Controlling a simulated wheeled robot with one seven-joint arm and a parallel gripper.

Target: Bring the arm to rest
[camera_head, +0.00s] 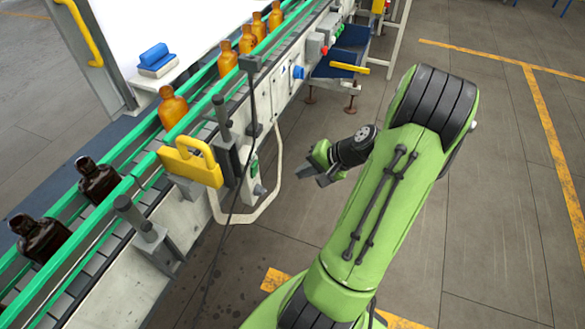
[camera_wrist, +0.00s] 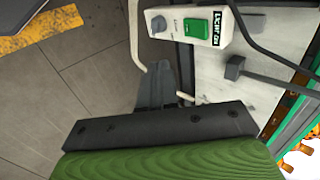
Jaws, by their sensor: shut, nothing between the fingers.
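My gripper (camera_head: 318,175) is at the end of my green arm, in the middle of the head view. It is shut and empty. It hangs over the floor, to the right of the conveyor and apart from it. My arm is bent, with its elbow at the upper right of the head view. In the wrist view the dark fingers (camera_wrist: 157,90) point towards the conveyor's side, where a box with a green button (camera_wrist: 195,27) shows.
The conveyor (camera_head: 130,182) with green rails runs diagonally at left. It carries amber bottles (camera_head: 172,107) and dark bottles (camera_head: 98,180). A yellow bracket (camera_head: 190,161) and a bent pale tube (camera_head: 262,207) stick out towards my gripper. The floor (camera_head: 500,190) at right is clear.

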